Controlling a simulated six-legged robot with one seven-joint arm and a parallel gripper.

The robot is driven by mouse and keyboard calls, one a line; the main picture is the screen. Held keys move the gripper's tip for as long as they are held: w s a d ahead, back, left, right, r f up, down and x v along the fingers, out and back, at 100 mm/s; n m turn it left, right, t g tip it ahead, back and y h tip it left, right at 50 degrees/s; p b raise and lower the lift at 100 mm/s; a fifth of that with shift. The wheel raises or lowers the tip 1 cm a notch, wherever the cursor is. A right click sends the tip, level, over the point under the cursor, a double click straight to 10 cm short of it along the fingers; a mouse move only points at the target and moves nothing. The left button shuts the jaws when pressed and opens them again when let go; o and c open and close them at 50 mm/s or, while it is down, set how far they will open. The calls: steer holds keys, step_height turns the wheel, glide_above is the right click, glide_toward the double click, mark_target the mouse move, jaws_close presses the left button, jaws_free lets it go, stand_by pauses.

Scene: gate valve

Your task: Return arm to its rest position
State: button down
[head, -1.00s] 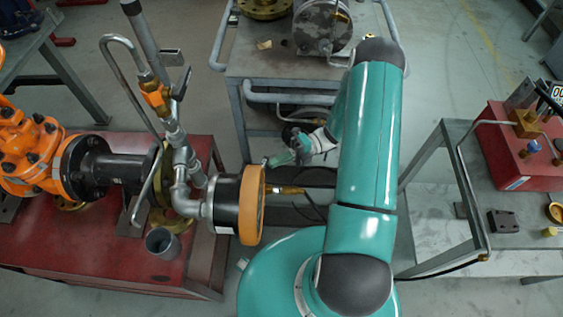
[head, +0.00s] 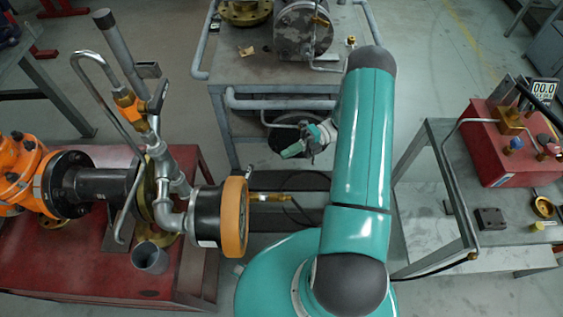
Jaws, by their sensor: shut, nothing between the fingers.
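My teal arm is folded upright in the right middle of the head view, with dark rounded joints at its top and bottom. My gripper (head: 293,150) shows small to the left of the upper arm link, pointing left. Its fingers are together and hold nothing. It hangs in the open gap in front of the grey cart, apart from the valve assembly. The orange and black round gauge (head: 232,217) sits lower left of the gripper, not touching it. Part of the wrist is hidden behind the arm link.
The orange valve (head: 22,170) with its pipework stands on a red table (head: 90,278) at left. A grey cart (head: 235,75) with metal parts is at the back. At right, a grey bench (head: 425,235) carries a red box (head: 500,150) with a digital display. A cable runs beside the gauge.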

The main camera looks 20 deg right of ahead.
steer(key=shift+w+d, duration=0.55)
steer(key=shift+d, duration=0.2)
